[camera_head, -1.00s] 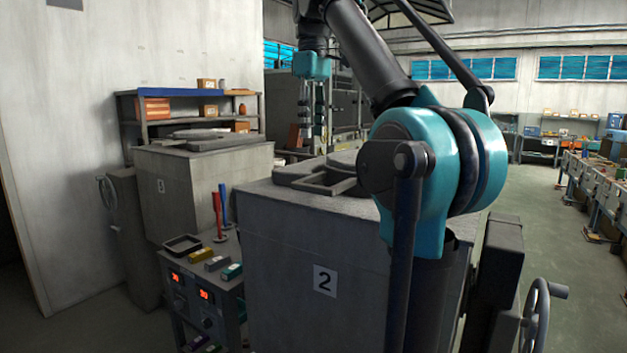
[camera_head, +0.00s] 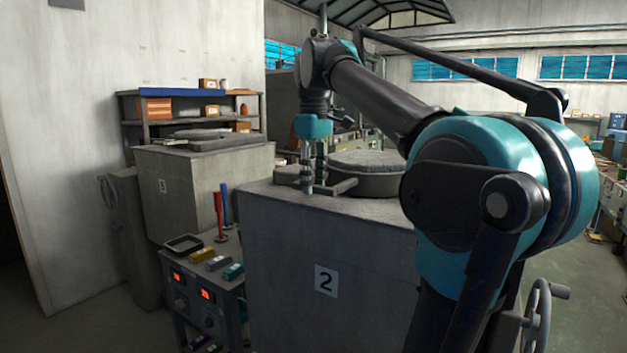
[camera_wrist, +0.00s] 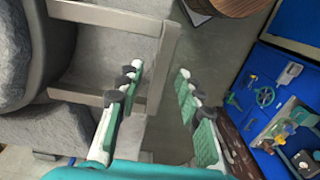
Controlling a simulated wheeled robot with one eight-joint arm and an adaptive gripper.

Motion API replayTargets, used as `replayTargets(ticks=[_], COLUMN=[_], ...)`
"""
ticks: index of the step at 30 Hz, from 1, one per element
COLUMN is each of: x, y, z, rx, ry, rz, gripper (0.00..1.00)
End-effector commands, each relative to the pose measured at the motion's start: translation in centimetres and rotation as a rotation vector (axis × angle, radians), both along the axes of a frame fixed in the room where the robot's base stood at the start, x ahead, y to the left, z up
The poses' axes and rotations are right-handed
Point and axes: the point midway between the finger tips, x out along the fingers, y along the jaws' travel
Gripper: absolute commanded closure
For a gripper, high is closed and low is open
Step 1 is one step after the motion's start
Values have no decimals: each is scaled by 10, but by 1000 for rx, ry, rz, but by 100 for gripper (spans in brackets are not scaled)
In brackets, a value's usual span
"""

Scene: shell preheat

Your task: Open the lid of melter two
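Melter two (camera_head: 290,255) is a large grey box with a "2" label. Its thick round grey lid (camera_head: 370,160) lies flat on top and also shows in the wrist view (camera_wrist: 25,55). A U-shaped frame handle (camera_head: 342,187) sticks out from the lid. My gripper (camera_head: 313,188) points down at the handle's outer end. In the wrist view my gripper (camera_wrist: 160,75) is open, and the handle's cross bar (camera_wrist: 164,60) appears between its two fingertips. I see a gap beside the right finger; whether the left finger touches the bar I cannot tell.
Another grey melter (camera_head: 205,180) stands to the left, with a shelf (camera_head: 190,108) behind it. A small control stand (camera_head: 205,290) with red displays is in front. A handwheel (camera_head: 538,315) is at melter two's right side.

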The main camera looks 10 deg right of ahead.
Motion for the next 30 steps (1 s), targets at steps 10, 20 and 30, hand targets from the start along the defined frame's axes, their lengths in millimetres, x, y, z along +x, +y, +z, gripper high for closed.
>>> replayTargets(ticks=[10,20,30], x=[0,0,-8], y=[0,0,1], z=[0,0,0], rx=[0,0,0], ry=[0,0,0], rz=[0,0,21], gripper=[85,100,100])
